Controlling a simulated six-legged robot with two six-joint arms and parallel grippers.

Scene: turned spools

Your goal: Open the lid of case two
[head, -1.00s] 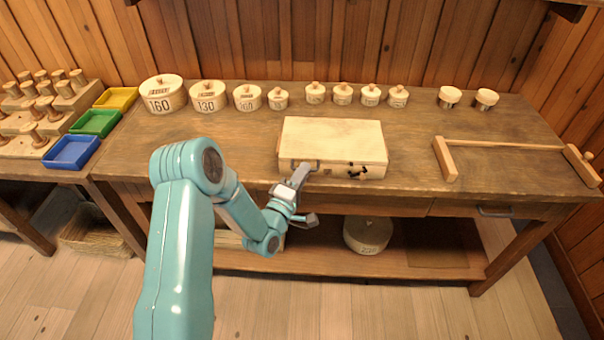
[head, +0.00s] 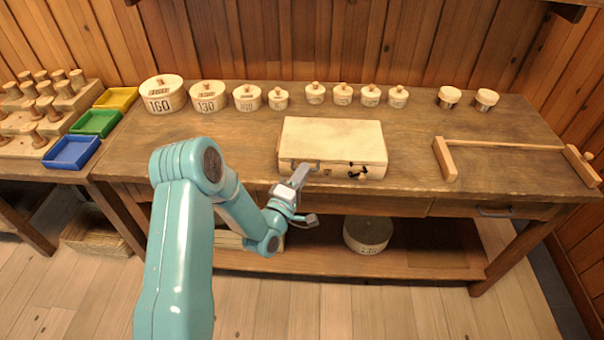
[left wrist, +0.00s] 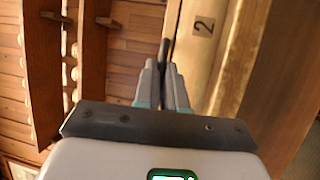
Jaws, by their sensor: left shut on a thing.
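Case two (head: 332,140) is a pale wooden box lying flat on the workbench with its lid closed. Dark hardware (head: 357,172) shows on the right of its front face. My left gripper (head: 302,171) is at the left part of that front face and covers some of it. There my left gripper (left wrist: 164,62) is shut on a dark, thin front fitting (left wrist: 166,48), probably a latch. My right gripper is not in view.
A wooden rail frame (head: 505,145) stands right of the case. Coloured trays, including a blue one (head: 71,152), are at the left.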

